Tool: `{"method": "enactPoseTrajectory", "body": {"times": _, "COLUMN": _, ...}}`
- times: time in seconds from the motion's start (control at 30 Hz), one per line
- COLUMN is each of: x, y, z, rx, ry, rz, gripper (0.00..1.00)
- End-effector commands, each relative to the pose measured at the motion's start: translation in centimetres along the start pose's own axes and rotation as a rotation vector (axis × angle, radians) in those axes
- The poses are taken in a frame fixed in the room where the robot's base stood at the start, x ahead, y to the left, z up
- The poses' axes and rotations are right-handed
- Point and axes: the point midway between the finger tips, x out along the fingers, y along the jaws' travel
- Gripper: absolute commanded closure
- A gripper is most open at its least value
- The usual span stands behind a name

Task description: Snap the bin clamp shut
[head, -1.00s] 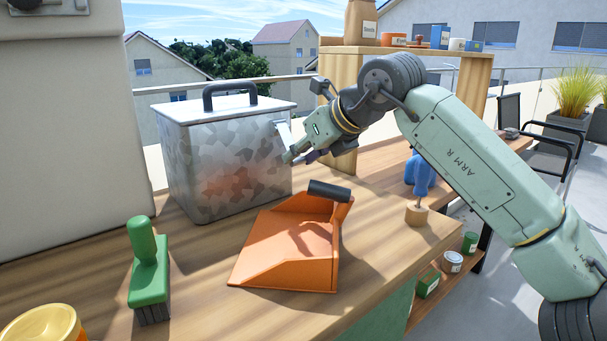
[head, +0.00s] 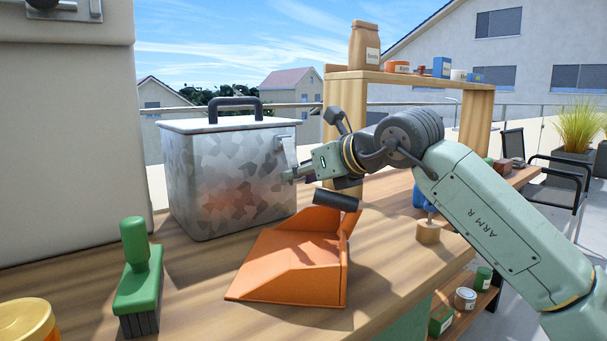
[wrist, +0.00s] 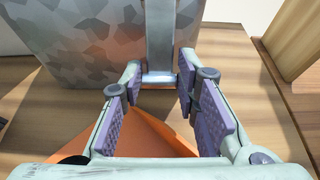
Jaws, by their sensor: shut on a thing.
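The bin (head: 222,182) is a grey metal box with a mottled surface, a pale lid (head: 215,124) and a dark handle on top. It stands upright on the wooden bench. Its clamp (head: 281,144) is a pale metal part on the right-hand wall, just under the lid. In the wrist view the clamp (wrist: 160,38) is a metal strip ending in a crossbar low on the wall. The clamp's upper catch is out of the wrist view.
An orange dustpan (head: 297,262) with a black handle lies just below my gripper. A green brush (head: 139,280) and a yellow-lidded jar (head: 25,322) stand at the front left. A wooden shelf (head: 405,78) with goods rises behind my wrist.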

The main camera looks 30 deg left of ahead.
Motion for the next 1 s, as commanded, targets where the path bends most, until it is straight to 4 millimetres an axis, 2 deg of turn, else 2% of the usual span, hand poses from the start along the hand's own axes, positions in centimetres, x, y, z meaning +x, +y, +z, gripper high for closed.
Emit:
{"method": "enactPoseTrajectory", "body": {"times": 0.23, "x": 0.0, "y": 0.0, "z": 0.0, "rx": -0.001, "ry": 0.000, "rz": 0.000, "gripper": 0.58}}
{"method": "enactPoseTrajectory", "body": {"times": 0.57, "x": -0.3, "y": 0.0, "z": 0.0, "rx": 0.000, "ry": 0.000, "rz": -0.001, "gripper": 0.58}}
{"method": "enactPoseTrajectory", "body": {"times": 0.77, "x": -3.2, "y": -0.1, "z": 0.0, "rx": -0.001, "ry": -0.001, "rz": -0.004, "gripper": 0.58}}
{"method": "enactPoseTrajectory", "body": {"times": 1.0, "x": -8.3, "y": -0.1, "z": 0.0, "rx": 0.000, "ry": -0.002, "rz": -0.003, "gripper": 0.58}}
